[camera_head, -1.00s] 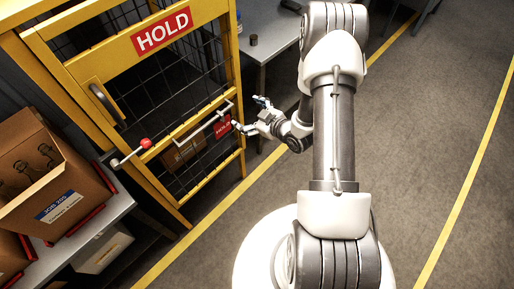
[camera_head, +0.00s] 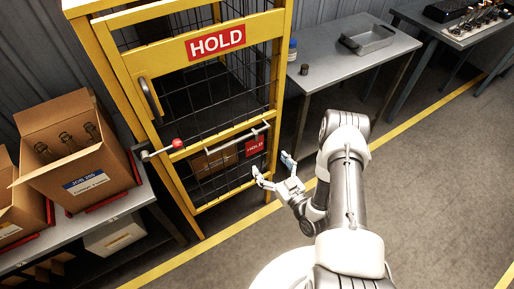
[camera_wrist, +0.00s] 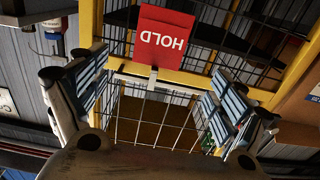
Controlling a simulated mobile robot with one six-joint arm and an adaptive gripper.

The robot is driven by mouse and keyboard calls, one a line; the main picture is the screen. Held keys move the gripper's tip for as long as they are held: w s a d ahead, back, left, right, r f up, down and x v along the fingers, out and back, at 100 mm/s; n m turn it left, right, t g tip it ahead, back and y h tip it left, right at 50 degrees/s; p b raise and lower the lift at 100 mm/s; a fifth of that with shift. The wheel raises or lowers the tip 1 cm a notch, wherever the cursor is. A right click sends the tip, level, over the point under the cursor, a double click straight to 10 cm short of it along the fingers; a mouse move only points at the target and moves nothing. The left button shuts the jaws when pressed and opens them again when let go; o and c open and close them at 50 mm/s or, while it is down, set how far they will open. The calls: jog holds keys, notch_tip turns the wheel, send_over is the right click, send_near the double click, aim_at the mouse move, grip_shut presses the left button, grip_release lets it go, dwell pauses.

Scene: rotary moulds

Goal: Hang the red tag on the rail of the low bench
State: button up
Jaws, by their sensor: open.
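The red tag (camera_head: 256,146), lettered HOLD, hangs at the right end of a pale rail (camera_head: 228,138) across the lower part of the yellow cage door. In the wrist view the tag (camera_wrist: 163,38) appears upside down, beyond my fingers and above the gap between them. My gripper (camera_head: 272,166) is open and empty, just in front of and below the tag, apart from it. In the wrist view both blue-padded fingers (camera_wrist: 160,95) stand wide apart. I cannot tell which bench is the low one, and I make out no bench rail.
A grey bench (camera_head: 350,60) with a metal tray (camera_head: 368,39) stands right of the yellow cage (camera_head: 150,60). At left, another bench (camera_head: 125,205) bears open boxes (camera_head: 75,150) of bottles. A red-knobbed latch (camera_head: 178,143) juts from the cage. The floor at right is clear.

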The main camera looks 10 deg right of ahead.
aim_at(255, 142)
jog(key=b+x, duration=0.2)
jog(key=x, duration=0.9)
jog(key=c, duration=1.2)
jog(key=shift+r, duration=0.15)
jog(key=shift+r+p, duration=0.4)
jog(key=shift+r, duration=0.2)
jog(key=shift+s+d, duration=0.1)
